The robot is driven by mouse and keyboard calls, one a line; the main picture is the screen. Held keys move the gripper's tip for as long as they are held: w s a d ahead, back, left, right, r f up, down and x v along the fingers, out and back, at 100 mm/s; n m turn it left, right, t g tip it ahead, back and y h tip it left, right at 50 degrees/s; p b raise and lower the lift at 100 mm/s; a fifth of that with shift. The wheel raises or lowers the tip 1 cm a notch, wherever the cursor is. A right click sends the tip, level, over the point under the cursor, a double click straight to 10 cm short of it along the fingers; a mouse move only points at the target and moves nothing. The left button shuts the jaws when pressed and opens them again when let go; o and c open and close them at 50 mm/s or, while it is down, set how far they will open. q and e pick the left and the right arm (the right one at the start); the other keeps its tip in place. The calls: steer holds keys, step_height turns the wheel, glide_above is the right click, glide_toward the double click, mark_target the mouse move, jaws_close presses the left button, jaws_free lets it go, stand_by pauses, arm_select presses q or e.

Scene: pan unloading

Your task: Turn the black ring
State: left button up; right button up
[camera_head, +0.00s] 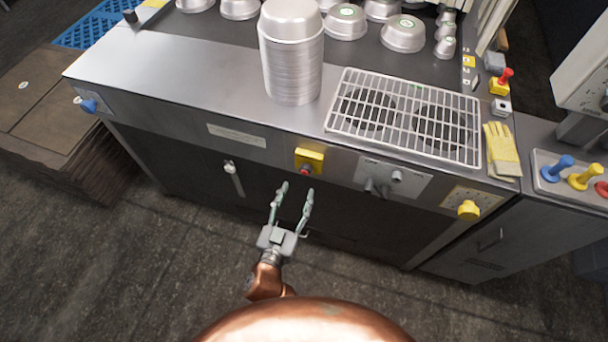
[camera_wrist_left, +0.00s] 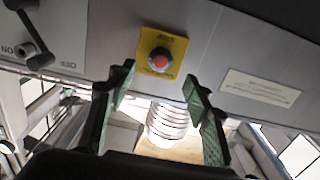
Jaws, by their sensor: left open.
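My left gripper (camera_head: 297,188) is open and empty in front of the machine's dark front. Its fingers point toward a yellow plate (camera_head: 309,157) with a red button (camera_head: 305,169). In the left wrist view, the red button (camera_wrist_left: 162,60) on its yellow plate (camera_wrist_left: 173,43) shows between and beyond the open green fingers of the left gripper (camera_wrist_left: 158,76). I see no contact with it. My right gripper is out of view.
A stack of metal pans (camera_head: 292,65) stands on the counter (camera_head: 190,75). Right of it are a wire rack (camera_head: 455,103) and yellow glove (camera_head: 502,149). A yellow knob (camera_head: 468,209) and a lever (camera_head: 233,178) stick out of the front. The floor before the machine is clear.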

mark_target(304, 174)
arm_select(q)
steer(key=b+x, duration=0.1)
steer(key=x, duration=0.4)
steer(key=shift+f, duration=0.1)
steer(key=shift+x, duration=0.95)
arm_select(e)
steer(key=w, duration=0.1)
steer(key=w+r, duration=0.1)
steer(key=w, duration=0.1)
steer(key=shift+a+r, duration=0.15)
arm_select(q)
steer(key=shift+c, duration=0.5)
steer(key=c, duration=1)
